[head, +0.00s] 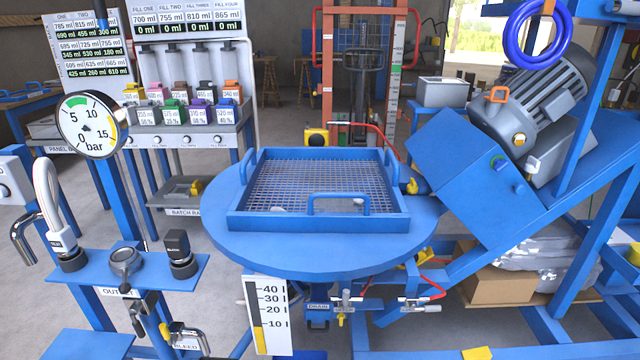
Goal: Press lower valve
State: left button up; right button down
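No valve in view carries a readable label naming it the lower valve. At the left, a blue valve panel (92,272) carries a valve with a tall grey loop handle (48,190), a round dark grey knob (125,262) and a black square-topped valve (178,250). Beneath it hang a small dark fitting (146,308) and a valve beside a tag reading BLEED (186,346). Under the round vessel (320,258) are a small drain valve (345,298) and a red-handled valve (420,303). Neither gripper shows.
A pressure gauge (88,125) stands above the panel. A blue-framed mesh grate (235,218) covers the vessel top. A level scale (269,315) hangs in front. A tilted blue housing with a motor (540,103) stands right. A dosing rack (188,60) stands behind. Grey floor shows between.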

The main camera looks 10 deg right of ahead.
aim_at(413, 305)
jog(key=l+z, duration=0.2)
jog(key=z, duration=0.25)
jog(key=l+z, duration=0.3)
jog(key=z, duration=0.2)
jog(key=k, duration=0.05)
